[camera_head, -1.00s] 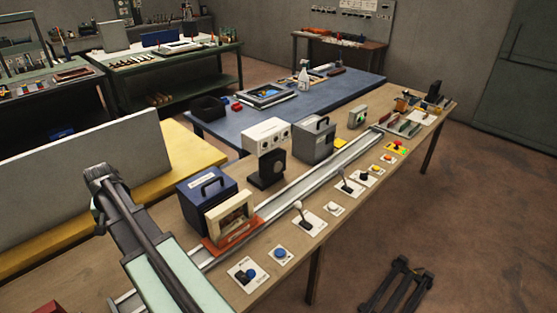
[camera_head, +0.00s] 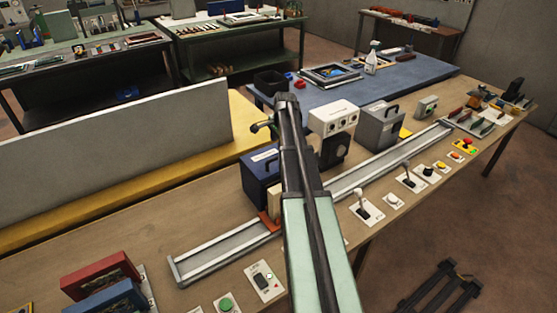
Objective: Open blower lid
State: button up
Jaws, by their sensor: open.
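No part is clearly marked as the blower or its lid. Candidates on the wooden bench are a navy box with a handle (camera_head: 260,176), partly behind my arm, a grey box with a top handle (camera_head: 380,126), and a white box with round openings (camera_head: 334,118) above a dark unit (camera_head: 334,150). All appear closed from here, but the lids are too small to judge. My arm's green and black links rise through the middle and cover part of the bench. My gripper's fingers cannot be made out.
A metal rail (camera_head: 390,160) runs along the bench, with levers and buttons along its front edge. A grey panel (camera_head: 120,155) stands at the left. Red (camera_head: 100,276) and blue (camera_head: 110,300) boxes sit at the lower left. A blue table (camera_head: 430,82) stands behind.

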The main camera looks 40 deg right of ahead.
aim_at(277, 158)
jog(key=f+b, duration=0.2)
jog(key=f, duration=0.1)
jog(key=w+f+b, duration=0.1)
jog(key=f+b, duration=0.4)
jog(key=shift+w+d+f, duration=0.15)
jog(key=shift+w+f, duration=0.15)
jog(key=shift+r, duration=0.2)
grip_shut()
